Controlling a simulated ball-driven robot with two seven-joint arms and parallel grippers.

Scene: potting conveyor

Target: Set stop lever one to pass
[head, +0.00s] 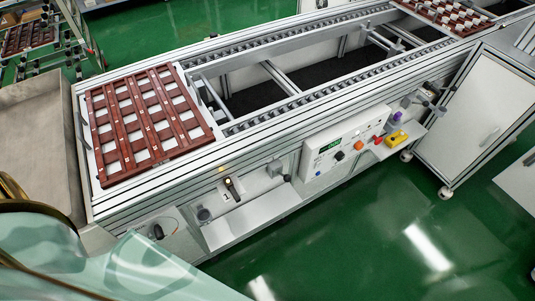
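Stop lever one (231,187) is a small dark handle on a pale plate marked "1", on the front side of the conveyor, left of the middle. It looks tilted, with its upper end leaning left. I cannot read any pass or stop marking at this size. A small yellow light (222,168) shows just above it. Neither of my grippers is in view. A pale green translucent part and gold rings at the lower left look like my own arm, well left of and below the lever.
A brown slatted pallet (150,122) lies on the conveyor's left end. A control box (342,146) with a green display and buttons stands right of the lever. A yellow object (397,138) is at the ledge's right. A grey tray (35,140) is far left. Green floor in front is clear.

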